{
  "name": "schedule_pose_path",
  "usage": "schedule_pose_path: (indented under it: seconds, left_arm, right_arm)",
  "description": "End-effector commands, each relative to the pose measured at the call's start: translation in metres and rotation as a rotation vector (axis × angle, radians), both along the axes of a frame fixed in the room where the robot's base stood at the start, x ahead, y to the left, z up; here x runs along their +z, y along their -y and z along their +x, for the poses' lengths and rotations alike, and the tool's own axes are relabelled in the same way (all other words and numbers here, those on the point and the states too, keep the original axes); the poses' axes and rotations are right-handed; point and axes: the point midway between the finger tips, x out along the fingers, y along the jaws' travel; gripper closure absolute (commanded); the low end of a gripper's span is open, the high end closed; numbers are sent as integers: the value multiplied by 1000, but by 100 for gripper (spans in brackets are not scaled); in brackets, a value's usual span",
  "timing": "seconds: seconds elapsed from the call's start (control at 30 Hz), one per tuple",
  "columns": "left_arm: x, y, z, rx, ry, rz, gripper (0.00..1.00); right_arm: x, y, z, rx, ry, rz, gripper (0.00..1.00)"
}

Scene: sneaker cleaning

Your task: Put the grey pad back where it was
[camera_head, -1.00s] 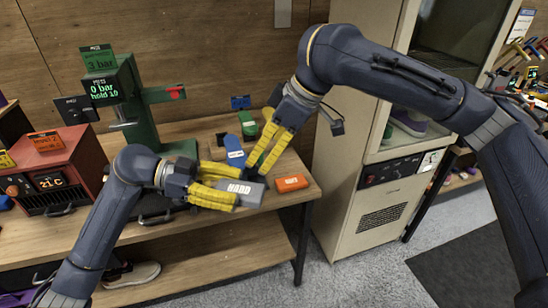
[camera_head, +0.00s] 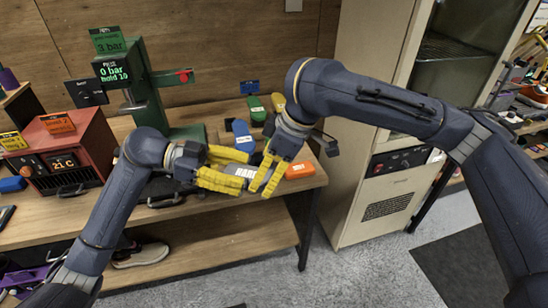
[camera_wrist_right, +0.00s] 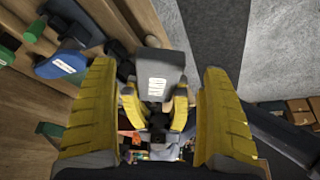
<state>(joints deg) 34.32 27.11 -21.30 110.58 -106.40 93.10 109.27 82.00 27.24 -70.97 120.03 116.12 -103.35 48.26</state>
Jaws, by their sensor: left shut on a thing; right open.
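The grey pad (camera_head: 243,171), marked HARD, is held just above the bench at its front right part. My left gripper (camera_head: 238,180) is shut on its left part. My right gripper (camera_head: 264,184) is open, with its yellow fingers at the pad's right end. In the right wrist view the pad (camera_wrist_right: 160,62) lies ahead, in line with the gap between the right fingers (camera_wrist_right: 160,110). The left gripper's fingertips pinch its lower part there. I cannot tell whether the right fingers touch the pad.
A blue pad or brush (camera_head: 241,134) and a green one (camera_head: 257,110) stand behind. A green press (camera_head: 143,85) and red heater box (camera_head: 66,150) are at left. A beige cabinet (camera_head: 372,180) stands right.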

Motion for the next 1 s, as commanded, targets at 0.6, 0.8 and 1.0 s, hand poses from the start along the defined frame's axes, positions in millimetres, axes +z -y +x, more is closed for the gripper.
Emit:
schedule_pose_path:
  seconds: [0.6,0.8,1.0]
  left_arm:
    - [0,0,0,0,1,-1,90]
    - [0,0,0,0,0,-1,90]
    - [0,0,0,0,1,0,90]
  right_arm:
    - [-29,-11,4,-1,1,0,18]
    - [-28,-11,4,-1,1,0,22]
    - [-28,-11,4,-1,1,0,46]
